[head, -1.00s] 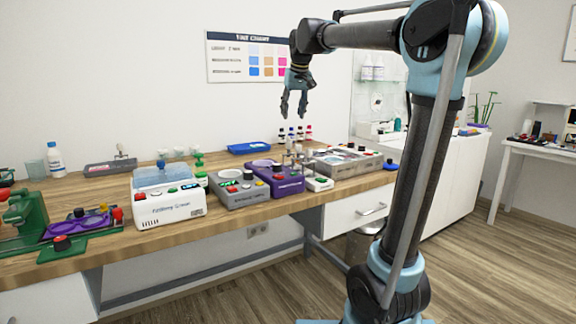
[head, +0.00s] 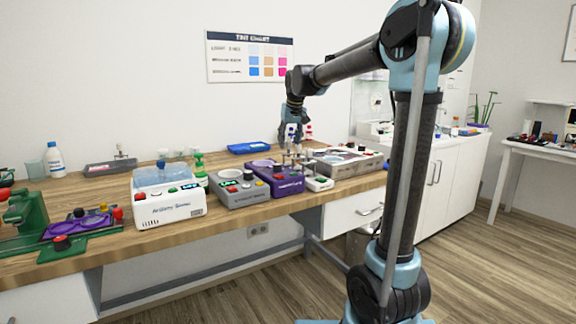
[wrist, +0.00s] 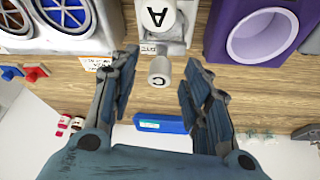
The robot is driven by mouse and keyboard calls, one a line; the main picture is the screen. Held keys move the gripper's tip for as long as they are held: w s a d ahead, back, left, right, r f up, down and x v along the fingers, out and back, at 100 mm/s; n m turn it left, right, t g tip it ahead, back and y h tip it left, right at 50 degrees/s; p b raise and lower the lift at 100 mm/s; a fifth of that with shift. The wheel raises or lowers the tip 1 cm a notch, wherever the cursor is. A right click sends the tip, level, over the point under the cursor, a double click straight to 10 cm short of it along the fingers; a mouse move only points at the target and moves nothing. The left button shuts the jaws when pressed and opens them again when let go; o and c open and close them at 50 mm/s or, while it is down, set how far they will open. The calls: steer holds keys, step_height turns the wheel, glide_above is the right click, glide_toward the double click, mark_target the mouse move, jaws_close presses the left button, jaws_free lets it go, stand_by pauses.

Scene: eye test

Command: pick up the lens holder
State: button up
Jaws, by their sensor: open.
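No label in view names a lens holder, and I cannot tell for sure which piece it is. In the head view small upright posts (head: 297,160) stand by a small white unit (head: 319,184), too small to tell apart. My gripper (head: 291,145) is above them, pointing down. In the wrist view my gripper (wrist: 158,76) is open, with its fingers either side of the C cylinder and a visible gap on both sides.
A purple device with a round opening (head: 284,183) stands left of the small unit; a grey device (head: 349,161) stands right. A blue tray (head: 249,148) lies behind on the wooden table. A white machine (head: 168,203) stands further left. Small bottles (wrist: 67,125) are near the wall.

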steer(key=shift+x, duration=1)
jaws_close()
steer(key=shift+r, duration=0.1)
